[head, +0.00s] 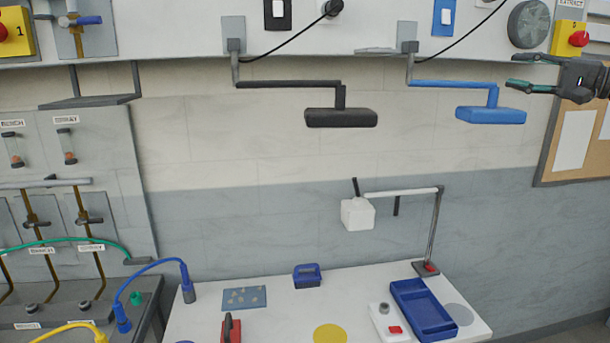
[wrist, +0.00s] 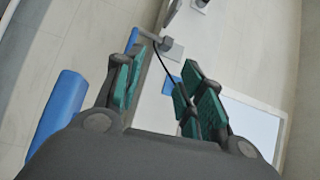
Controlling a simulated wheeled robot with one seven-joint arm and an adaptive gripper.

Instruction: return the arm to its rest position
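My gripper (head: 515,72) is at the upper right of the head view, in front of the wall and pointing left. Its two fingers with green pads are spread apart, with nothing between them. The wrist view also shows the open gripper (wrist: 155,92), with a gap between the green pads. The blue hanging lamp head (head: 490,115) is just below and left of the fingers in the head view, and its blue body (wrist: 58,115) is at the left of the wrist view. I cannot tell whether they touch; they look apart.
A black lamp head (head: 340,118) hangs to the left. A red button on a yellow box (head: 570,38) is above my gripper. A corkboard (head: 545,160) is below it. The white table (head: 270,325) below holds a blue tray (head: 424,335), a white jointed lamp (head: 358,214) and small items.

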